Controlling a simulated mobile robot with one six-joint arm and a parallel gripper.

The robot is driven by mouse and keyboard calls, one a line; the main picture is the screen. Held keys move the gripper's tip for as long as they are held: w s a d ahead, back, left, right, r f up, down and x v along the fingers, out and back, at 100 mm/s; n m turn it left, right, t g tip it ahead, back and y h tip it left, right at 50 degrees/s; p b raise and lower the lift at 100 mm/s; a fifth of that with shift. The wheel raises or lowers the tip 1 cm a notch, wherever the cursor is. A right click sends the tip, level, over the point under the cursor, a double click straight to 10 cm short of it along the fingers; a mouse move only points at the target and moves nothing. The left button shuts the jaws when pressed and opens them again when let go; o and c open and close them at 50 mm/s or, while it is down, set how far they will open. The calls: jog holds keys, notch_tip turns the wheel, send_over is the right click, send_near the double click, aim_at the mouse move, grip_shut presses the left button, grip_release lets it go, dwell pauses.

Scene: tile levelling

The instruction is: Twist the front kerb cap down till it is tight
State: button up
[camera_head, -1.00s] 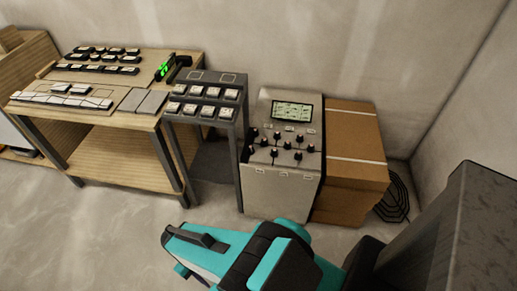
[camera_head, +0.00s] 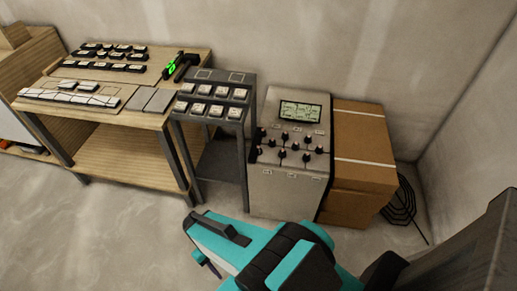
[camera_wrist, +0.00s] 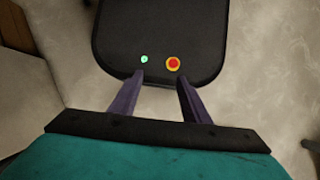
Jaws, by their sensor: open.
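A grey cabinet (camera_head: 285,195) with a small screen (camera_head: 300,112) and several black knobs with reddish tips (camera_head: 307,157) stands against the back wall in the head view. I cannot tell which part, if any, is the front kerb cap. Neither finger touches the cabinet.
A wooden bench (camera_head: 122,165) with rows of small blocks (camera_head: 110,52) and white tiles (camera_head: 70,97) stands at the left. A grey stand (camera_head: 246,150) holds several caps. A brown box (camera_head: 362,150) and black coil (camera_head: 403,200) are right of the cabinet. The front floor (camera_head: 90,235) is clear.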

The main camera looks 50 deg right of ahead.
jog(key=w+d+r+t+y+b, duration=0.1)
jog(key=w+d+r+t+y, duration=0.15)
jog(key=w+d, duration=0.75)
jog(key=n+t+h+b, duration=0.1)
jog(key=n+t+b, duration=0.2)
jog(key=t, duration=0.5)
send_near(259, 148)
jog(key=w+a+v, duration=0.1)
jog(key=v, duration=0.4)
jog(key=shift+s+d+r+g, duration=0.25)
jog(key=shift+d+g, duration=0.1)
jog(key=shift+d, duration=0.1)
jog(key=shift+f, duration=0.15)
jog(key=shift+p+x, duration=1.8)
jog(key=shift+x, duration=5.05)
jog(key=shift+w+d, duration=0.1)
jog(key=shift+c, duration=0.4)
